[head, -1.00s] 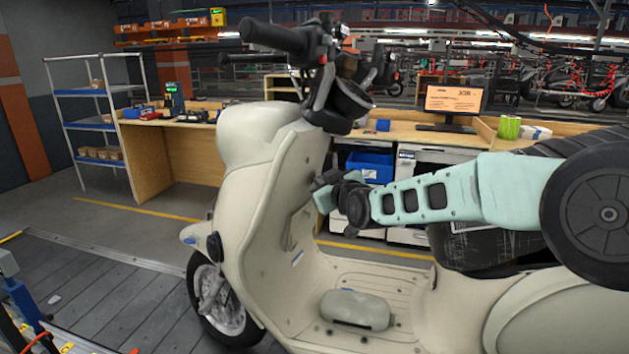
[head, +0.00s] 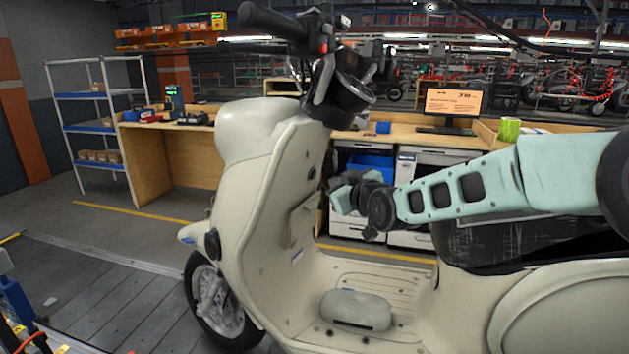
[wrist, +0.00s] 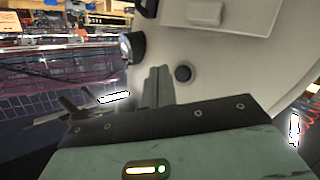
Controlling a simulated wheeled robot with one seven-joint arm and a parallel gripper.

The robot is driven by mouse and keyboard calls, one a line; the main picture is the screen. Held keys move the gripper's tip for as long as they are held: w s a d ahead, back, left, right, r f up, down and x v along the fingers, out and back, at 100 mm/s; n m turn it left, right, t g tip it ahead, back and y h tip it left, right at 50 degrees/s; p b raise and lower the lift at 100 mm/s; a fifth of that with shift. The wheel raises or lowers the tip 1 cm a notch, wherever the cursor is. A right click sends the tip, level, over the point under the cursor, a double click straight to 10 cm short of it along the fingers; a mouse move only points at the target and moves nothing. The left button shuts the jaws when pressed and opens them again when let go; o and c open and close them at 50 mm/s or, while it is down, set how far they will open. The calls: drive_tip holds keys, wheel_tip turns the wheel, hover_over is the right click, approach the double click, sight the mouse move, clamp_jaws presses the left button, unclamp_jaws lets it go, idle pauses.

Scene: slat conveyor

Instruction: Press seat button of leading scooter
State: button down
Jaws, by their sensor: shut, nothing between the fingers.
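The cream scooter (head: 255,200) stands across the head view, its front wheel at lower left and its handlebar at top. My gripper (head: 338,197) is shut and empty beside the inner face of the front shield; a small gap seems to show. In the wrist view the shut fingers (wrist: 157,86) point at the cream panel (wrist: 225,65). A dark round button (wrist: 183,73) sits on that panel just right of the fingertips. The fingers look beside it, not on it; contact cannot be told. A dark cylinder (wrist: 130,47) shows left of it.
The handlebar (head: 285,30) hangs above my gripper. A grey-green rounded pod (head: 356,310) lies on the footboard below. Behind stand a wooden workbench (head: 150,165), a monitor (head: 452,101) and a blue-shelved rack (head: 92,127). The slatted floor (head: 110,295) is at lower left.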

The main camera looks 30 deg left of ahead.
drive_tip(key=d, duration=0.1)
drive_tip(key=d+b, duration=0.1)
drive_tip(key=shift+d+f, duration=0.25)
drive_tip(key=shift+d, duration=0.15)
idle(0.3)
drive_tip(key=s+d+f+m+g+h, duration=0.3)
drive_tip(key=s+d+h, duration=0.3)
drive_tip(key=s+d, duration=1.3)
drive_tip(key=s+d+f+m+g+h, duration=0.3)
drive_tip(key=s+d+g+h, duration=0.3)
drive_tip(key=s+d, duration=1.4)
drive_tip(key=shift+d+f+g, duration=0.3)
drive_tip(key=shift+d+f, duration=0.05)
drive_tip(key=shift+d, duration=0.1)
